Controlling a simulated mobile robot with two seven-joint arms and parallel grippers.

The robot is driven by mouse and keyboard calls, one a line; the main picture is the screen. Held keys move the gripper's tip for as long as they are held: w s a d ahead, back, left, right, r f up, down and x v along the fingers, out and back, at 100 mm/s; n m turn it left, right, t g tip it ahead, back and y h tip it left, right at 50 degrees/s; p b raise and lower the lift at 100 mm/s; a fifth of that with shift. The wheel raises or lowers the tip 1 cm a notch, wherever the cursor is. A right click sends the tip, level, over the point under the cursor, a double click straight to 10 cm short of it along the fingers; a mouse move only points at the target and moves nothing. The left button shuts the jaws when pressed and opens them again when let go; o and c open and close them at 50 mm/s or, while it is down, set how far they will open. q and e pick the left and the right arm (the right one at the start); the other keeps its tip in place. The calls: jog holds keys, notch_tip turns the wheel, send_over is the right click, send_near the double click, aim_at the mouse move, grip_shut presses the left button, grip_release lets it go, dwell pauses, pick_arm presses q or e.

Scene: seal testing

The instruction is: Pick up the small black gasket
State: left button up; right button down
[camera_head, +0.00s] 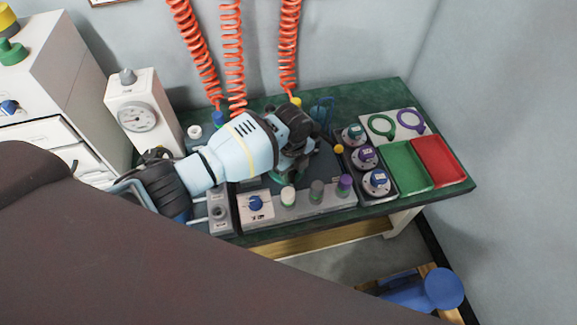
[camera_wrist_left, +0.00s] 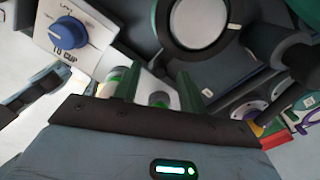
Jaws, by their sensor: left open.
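I cannot make out a small black gasket in either view; my left arm covers part of the bench. My left gripper (camera_head: 308,148) is over the middle of the dark green bench, above the control panel. In the left wrist view its two green fingers (camera_wrist_left: 153,88) stand apart. I see no part held between them; pale cylinders show behind. A round pale disc with a dark rim (camera_wrist_left: 200,22) lies beyond the fingers. My right gripper is not in view.
A green tray (camera_head: 407,166) and a red tray (camera_head: 439,160) lie beyond. The panel has a blue knob (camera_head: 256,202). Orange coiled hoses (camera_head: 233,60) hang behind. A gauge box (camera_head: 140,115) stands left.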

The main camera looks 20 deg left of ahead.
pick_arm(q)
jog(key=shift+f, duration=0.9)
grip_shut()
jog(key=shift+r, duration=0.1)
